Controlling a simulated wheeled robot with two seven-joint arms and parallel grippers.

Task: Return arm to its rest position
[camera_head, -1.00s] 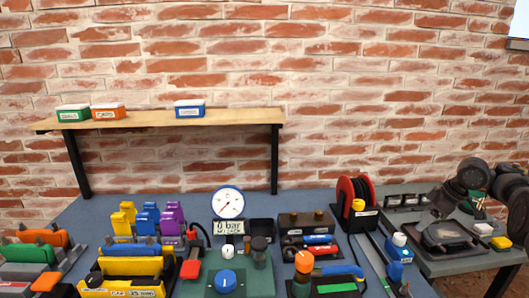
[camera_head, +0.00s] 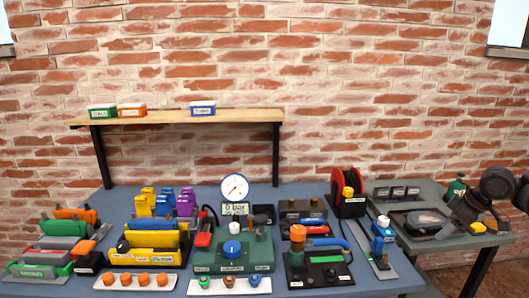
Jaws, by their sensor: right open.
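My right arm comes in from the right edge. Its gripper (camera_head: 458,214) is over the right side table, beside a black tray (camera_head: 397,220) with a grey piece (camera_head: 426,218) in it. The gripper is open, and I see nothing held between its fingers. A green bottle (camera_head: 455,187) stands just behind it, and a small yellow block (camera_head: 477,227) shows close by it. My left arm and gripper are out of view.
The blue-grey workbench (camera_head: 375,285) is crowded with coloured holders, a pressure gauge (camera_head: 234,187), a red reel (camera_head: 347,190) and tools. A wooden shelf (camera_head: 245,117) with three small boxes hangs on the brick wall. The air above the bench is clear.

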